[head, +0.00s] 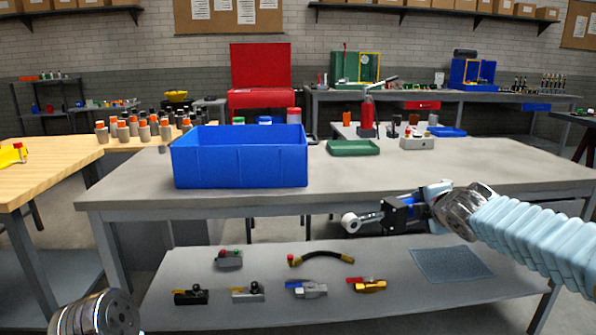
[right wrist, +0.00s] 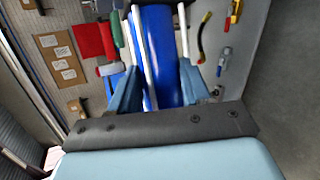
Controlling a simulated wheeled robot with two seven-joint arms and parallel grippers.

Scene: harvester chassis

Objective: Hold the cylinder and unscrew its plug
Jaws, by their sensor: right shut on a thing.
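In the right wrist view a blue body (right wrist: 158,60) shows between the fingers of the gripper (right wrist: 160,90). Most of the held thing is hidden in the head view, and I cannot make out a plug. Of my left arm only a metal wrist part shows at the bottom left; its gripper is out of view.
A blue bin (head: 240,158) stands on the grey workbench (head: 470,165), with a green tray (head: 353,147) to its right. Several valves and a hose (head: 320,258) lie on the lower shelf (head: 200,318). A wooden table (head: 45,165) stands at left.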

